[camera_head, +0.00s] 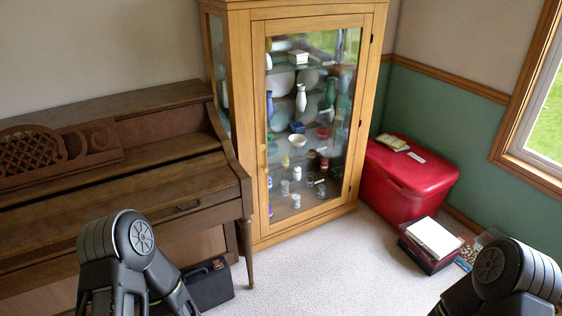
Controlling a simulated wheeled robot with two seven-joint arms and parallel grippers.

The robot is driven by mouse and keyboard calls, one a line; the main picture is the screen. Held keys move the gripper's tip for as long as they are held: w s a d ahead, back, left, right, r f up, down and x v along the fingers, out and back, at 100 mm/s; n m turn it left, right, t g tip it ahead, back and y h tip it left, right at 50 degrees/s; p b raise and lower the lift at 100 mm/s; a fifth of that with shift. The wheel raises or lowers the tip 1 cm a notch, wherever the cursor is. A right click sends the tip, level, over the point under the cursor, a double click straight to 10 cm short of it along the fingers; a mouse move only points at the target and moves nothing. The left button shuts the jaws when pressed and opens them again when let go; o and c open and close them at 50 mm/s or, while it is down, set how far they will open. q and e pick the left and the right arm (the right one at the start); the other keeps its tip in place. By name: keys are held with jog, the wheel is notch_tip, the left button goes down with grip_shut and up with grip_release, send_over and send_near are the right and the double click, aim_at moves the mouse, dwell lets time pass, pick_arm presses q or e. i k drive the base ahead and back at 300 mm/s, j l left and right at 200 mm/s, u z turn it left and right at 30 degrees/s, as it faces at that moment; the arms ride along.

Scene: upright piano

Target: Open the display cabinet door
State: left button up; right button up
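The display cabinet (238,120) is a tall light-wood case with glass panes, standing against the back wall. Its glazed door (366,100) appears shut in the frame. A small brass-coloured handle (262,150) sits on the left side of the door frame, and dark hinges show on the right side. Behind the glass are shelves with vases, bowls, plates and small cups. Dark joints of my two arms show at the bottom left and bottom right, well short of the cabinet. Neither gripper's fingertips show.
A brown upright piano (170,150) stands close on the cabinet's left, with a black case (208,285) by its leg. A red chest (410,180) stands at the cabinet's right, with books (432,238) on the floor before it. The pale carpet (320,265) in front is clear.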

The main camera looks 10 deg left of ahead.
aim_at(260, 29)
jog(key=i+l+u, duration=0.1)
jog(key=i+l, duration=0.3)
jog(key=i+l+u, duration=0.1)
jog(key=i+l, duration=0.75)
jog(key=i+l+u, duration=0.15)
jog(key=i+l, duration=0.25)
jog(key=i+l+u, duration=0.1)
jog(key=i+l, duration=0.25)
jog(key=l, duration=0.2)
jog(key=i+l+u, duration=0.1)
jog(key=i+l, duration=0.25)
jog(key=l, duration=0.2)
